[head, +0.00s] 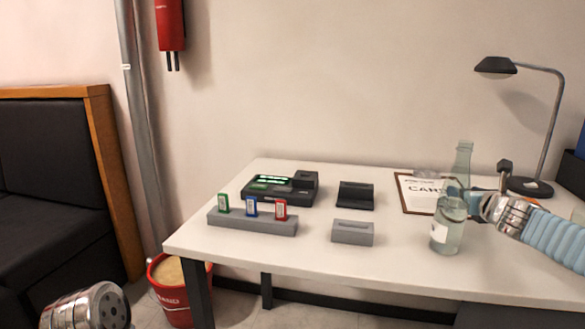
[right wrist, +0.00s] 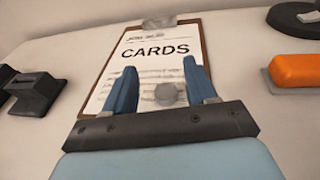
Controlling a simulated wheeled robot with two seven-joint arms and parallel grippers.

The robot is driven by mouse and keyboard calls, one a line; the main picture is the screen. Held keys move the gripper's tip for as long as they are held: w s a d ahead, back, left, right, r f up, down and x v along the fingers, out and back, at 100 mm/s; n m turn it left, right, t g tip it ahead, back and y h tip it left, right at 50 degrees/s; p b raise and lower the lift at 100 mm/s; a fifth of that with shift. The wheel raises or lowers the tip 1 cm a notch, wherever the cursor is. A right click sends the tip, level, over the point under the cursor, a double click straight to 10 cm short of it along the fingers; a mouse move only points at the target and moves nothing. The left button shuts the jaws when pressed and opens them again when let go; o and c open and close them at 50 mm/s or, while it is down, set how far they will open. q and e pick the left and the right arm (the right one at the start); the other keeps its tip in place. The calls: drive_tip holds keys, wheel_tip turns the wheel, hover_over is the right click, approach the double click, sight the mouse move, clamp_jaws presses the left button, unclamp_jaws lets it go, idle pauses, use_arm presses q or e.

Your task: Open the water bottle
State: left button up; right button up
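The clear glass bottle (head: 447,236) with a pale label stands upright near the right side of the white table, and its neck (head: 463,156) rises to the top. My right gripper (head: 462,193) reaches in from the right at about the bottle's shoulder height. The see-through glass overlaps it, so contact is unclear. In the right wrist view, its two blue fingers (right wrist: 160,88) are apart. A blurry grey round shape (right wrist: 166,94) shows between them; I cannot tell whether it is part of the bottle. My left gripper is out of view; only my left arm shows at the lower left.
A clipboard marked CARDS (head: 417,186) lies behind the bottle. A desk lamp (head: 530,186) stands at the right. A black device (head: 280,190), a grey card rack (head: 252,223) and two small blocks occupy the left and middle. An orange item (right wrist: 296,68) lies right of the clipboard.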

drive_tip(key=shift+o, duration=0.2)
drive_tip(key=shift+s, duration=0.1)
drive_tip(key=shift+s, duration=0.35)
drive_tip(key=b+v, duration=0.1)
drive_tip(key=v, duration=1.1)
drive_tip(key=shift+a+r, duration=0.1)
drive_tip(key=shift+s, duration=0.5)
